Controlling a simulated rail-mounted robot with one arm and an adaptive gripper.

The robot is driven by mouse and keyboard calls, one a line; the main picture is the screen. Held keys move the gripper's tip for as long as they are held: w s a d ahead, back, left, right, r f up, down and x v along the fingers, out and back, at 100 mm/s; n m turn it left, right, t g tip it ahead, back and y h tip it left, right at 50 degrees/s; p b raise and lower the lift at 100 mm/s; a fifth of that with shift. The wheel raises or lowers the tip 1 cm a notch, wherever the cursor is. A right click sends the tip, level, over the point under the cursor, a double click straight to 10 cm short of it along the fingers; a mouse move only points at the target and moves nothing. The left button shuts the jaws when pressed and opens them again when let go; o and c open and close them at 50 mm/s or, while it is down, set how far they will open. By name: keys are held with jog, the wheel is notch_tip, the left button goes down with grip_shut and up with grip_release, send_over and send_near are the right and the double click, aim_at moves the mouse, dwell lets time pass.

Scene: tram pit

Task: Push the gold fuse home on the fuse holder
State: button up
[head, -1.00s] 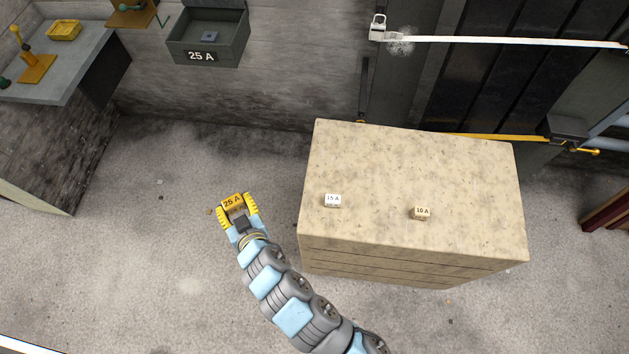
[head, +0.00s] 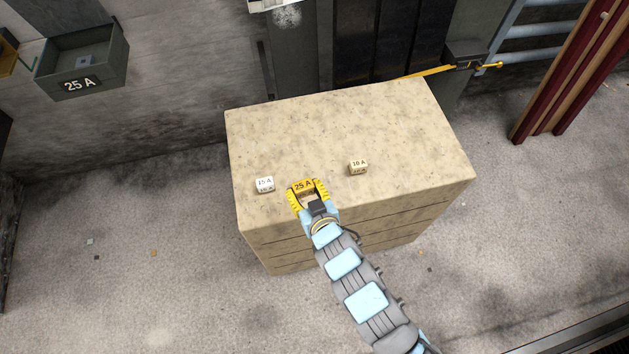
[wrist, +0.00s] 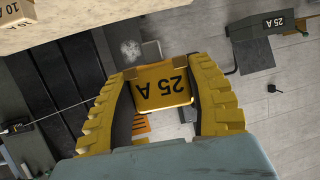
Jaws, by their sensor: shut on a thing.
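My gripper (head: 309,196) is shut on the gold fuse (head: 303,186), a gold block marked 25 A. A dark grey box marked 25 A (head: 82,84) is on the wall at the upper left, with a small blue-grey piece (head: 87,62) inside. The same box (wrist: 262,26) shows at the upper right of the wrist view. Whether it is the fuse holder I cannot tell.
A white 15 A fuse (head: 264,184) and a tan 10 A fuse (head: 359,167) stand on the speckled block (head: 320,125). A yellow bar (head: 428,72) and dark red posts (head: 560,85) are behind and right.

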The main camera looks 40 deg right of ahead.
jog(key=s+d+f+m+h+b, duration=0.1)
jog(key=s+d+f, duration=0.1)
jog(key=s+d, duration=0.2)
jog(key=shift+d+b, duration=0.15)
jog(key=shift+b, duration=0.15)
jog(key=shift+w+f, duration=0.1)
send_over(315, 177)
jog(key=s+a, duration=0.1)
jog(key=f, duration=0.8)
jog(key=shift+s, duration=0.2)
jog(key=shift+w+d+f, duration=0.2)
jog(key=shift+w+f, duration=0.15)
jog(key=shift+f, duration=0.1)
jog(key=shift+w+d+f, duration=0.2)
jog(key=shift+w+f, duration=0.15)
jog(key=shift+f, duration=0.1)
jog(key=shift+d+f, duration=0.1)
jog(key=shift+f, duration=1.3)
jog(key=shift+f, duration=0.15)
jog(key=o, duration=1.1)
